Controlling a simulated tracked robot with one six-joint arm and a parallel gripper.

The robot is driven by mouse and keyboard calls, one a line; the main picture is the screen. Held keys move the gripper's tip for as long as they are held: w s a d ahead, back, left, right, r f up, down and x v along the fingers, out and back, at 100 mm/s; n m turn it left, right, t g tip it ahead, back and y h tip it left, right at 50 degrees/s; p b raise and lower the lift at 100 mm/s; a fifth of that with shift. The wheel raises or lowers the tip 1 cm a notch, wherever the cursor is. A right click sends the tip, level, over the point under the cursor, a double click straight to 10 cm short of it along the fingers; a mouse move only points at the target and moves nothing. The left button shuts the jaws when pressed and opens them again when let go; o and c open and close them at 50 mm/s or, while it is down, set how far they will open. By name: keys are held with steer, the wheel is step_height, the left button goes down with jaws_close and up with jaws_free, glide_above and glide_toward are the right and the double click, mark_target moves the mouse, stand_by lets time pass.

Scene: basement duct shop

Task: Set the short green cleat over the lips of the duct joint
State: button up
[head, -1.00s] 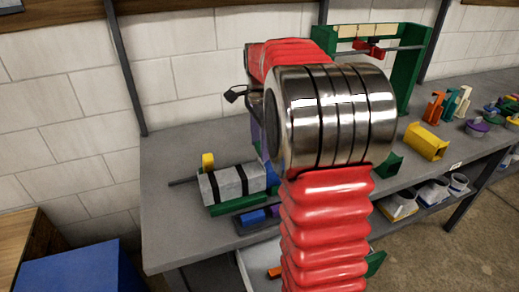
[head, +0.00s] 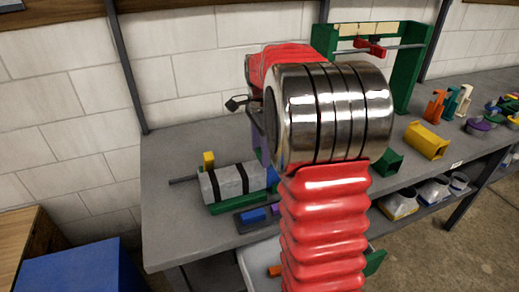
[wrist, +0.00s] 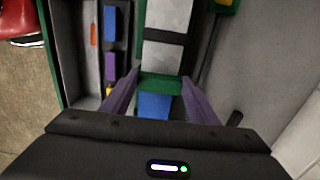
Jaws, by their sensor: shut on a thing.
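In the wrist view my gripper (wrist: 160,85) has two purple fingers, one on each side of the short green cleat (wrist: 160,82), and is shut on it. The cleat lies crosswise at the near end of a grey duct (wrist: 168,18) with black bands. A blue piece (wrist: 155,106) shows just on the near side of the cleat. I cannot tell whether the cleat touches the lips of the joint. In the head view the grey duct (head: 232,182) rests on a green base (head: 238,204), and my arm hides the fingertips and the cleat.
A dark tray (wrist: 123,45) beside the duct holds blue (wrist: 110,22) and purple (wrist: 109,66) pieces. A white bin with an orange piece (head: 273,270) is below the bench edge. A green frame (head: 408,70) and a yellow part (head: 427,140) stand to the right.

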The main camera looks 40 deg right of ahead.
mark_target(260, 154)
steer(key=o, duration=1)
steer(key=shift+o, duration=0.2)
step_height(260, 154, up, 13)
steer(key=shift+a+r, duration=0.1)
stand_by(0.6)
